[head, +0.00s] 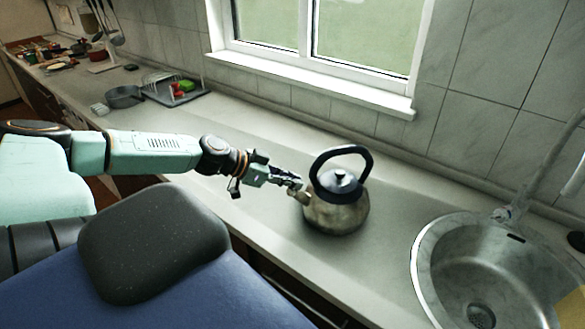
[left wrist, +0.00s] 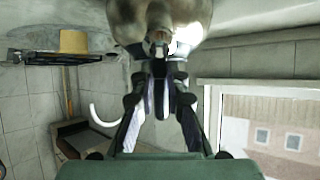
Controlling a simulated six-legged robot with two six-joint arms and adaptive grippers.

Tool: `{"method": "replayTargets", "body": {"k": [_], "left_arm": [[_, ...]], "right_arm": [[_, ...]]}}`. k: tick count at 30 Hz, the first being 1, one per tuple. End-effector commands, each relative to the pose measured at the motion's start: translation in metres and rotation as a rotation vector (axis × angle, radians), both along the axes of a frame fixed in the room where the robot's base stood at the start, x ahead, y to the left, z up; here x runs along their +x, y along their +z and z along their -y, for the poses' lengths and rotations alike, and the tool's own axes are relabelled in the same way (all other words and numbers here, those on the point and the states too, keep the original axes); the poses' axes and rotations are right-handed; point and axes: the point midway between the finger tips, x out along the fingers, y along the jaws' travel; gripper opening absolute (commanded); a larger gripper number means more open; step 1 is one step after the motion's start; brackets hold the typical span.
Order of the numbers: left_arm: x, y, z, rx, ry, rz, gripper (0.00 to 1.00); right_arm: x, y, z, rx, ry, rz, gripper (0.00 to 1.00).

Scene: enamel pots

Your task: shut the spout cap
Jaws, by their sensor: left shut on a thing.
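A metal kettle (head: 338,217) with a black arched handle (head: 343,151) and a dark lid (head: 339,182) stands upright on the counter. Its short spout (head: 304,198) points left, toward my left arm. My left gripper (head: 297,185) reaches in from the left and is shut at the spout's tip, on the spout cap. In the left wrist view the fingers (left wrist: 160,72) come together just at the spout (left wrist: 157,42), below the kettle body (left wrist: 195,15). The cap is small and mostly hidden by the fingers; its angle cannot be told. My right gripper is not in view.
A steel sink (head: 430,262) with a tap (head: 530,170) lies to the right. A dish rack (head: 172,86) and a grey pan (head: 124,96) stand at the back left. The window sill (head: 310,75) runs behind. The counter around the kettle is clear.

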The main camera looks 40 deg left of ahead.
Motion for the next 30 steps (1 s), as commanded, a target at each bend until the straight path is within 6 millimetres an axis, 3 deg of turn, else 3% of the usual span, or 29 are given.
{"method": "replayTargets", "body": {"k": [20,21,30], "left_arm": [[-0.0028,-0.0042,0.0026,-0.023,-0.005,0.029,0.00],[-0.0029,-0.0043,0.0027,-0.023,-0.005,0.029,0.15],[-0.0018,-0.0029,0.0017,-0.022,-0.002,0.031,0.36]], "right_arm": [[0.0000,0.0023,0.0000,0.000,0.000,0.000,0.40],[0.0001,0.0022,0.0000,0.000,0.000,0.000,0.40],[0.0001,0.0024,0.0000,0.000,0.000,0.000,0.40]]}}
